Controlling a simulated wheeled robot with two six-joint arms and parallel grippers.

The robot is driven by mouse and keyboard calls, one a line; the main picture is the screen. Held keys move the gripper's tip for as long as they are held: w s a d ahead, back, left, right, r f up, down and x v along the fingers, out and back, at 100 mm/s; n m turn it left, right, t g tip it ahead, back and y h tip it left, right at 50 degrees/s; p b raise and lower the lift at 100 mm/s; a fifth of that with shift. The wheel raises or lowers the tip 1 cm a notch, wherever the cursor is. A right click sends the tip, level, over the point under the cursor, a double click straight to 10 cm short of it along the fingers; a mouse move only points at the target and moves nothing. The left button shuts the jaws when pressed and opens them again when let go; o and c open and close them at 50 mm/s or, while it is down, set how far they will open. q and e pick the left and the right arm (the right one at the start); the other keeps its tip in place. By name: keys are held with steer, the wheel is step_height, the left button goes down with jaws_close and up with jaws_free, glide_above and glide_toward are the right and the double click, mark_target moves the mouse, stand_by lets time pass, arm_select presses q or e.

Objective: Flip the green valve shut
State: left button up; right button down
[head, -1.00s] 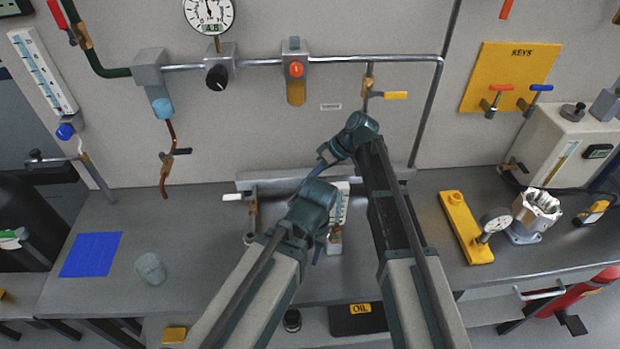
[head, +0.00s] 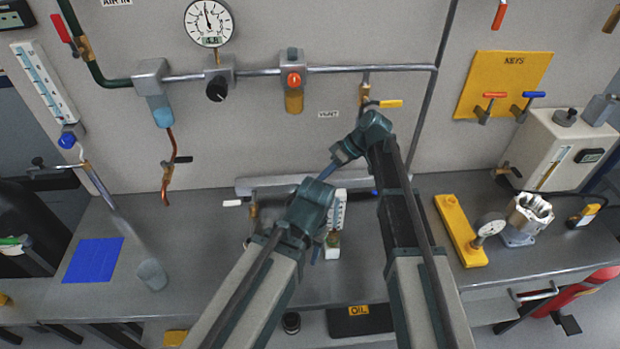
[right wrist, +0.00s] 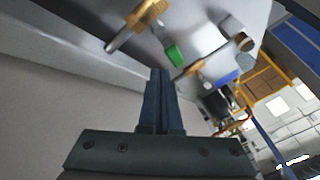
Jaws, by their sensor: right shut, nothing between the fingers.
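In the right wrist view a short green lever (right wrist: 175,55) shows beside brass fittings under a pale grey surface. I cannot tell which fitting it belongs to. My right gripper (right wrist: 160,72) is shut and empty, its fingertips just below and left of the green lever, seemingly close to it. In the head view the right gripper (head: 326,170) is a thin blue-grey shape above the left forearm. This lever does not show in the head view, where my arms cover part of the bench-back fittings. My left gripper (head: 316,252) is mostly hidden behind its own arm, pointing down.
A white-handled brass valve (head: 253,213) stands left of the arms. A blue lever (right wrist: 225,78) shows beyond the green one. A yellow-handled valve (head: 390,104) hangs on the wall pipe above. A yellow fixture (head: 458,228) with a gauge stands right; the bench left is largely clear.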

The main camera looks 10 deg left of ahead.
steer(key=w+d, duration=0.2)
steer(key=d, duration=0.7)
steer(key=shift+d, duration=0.3)
steer(key=shift+s+f, duration=0.1)
steer(key=shift+f, duration=0.05)
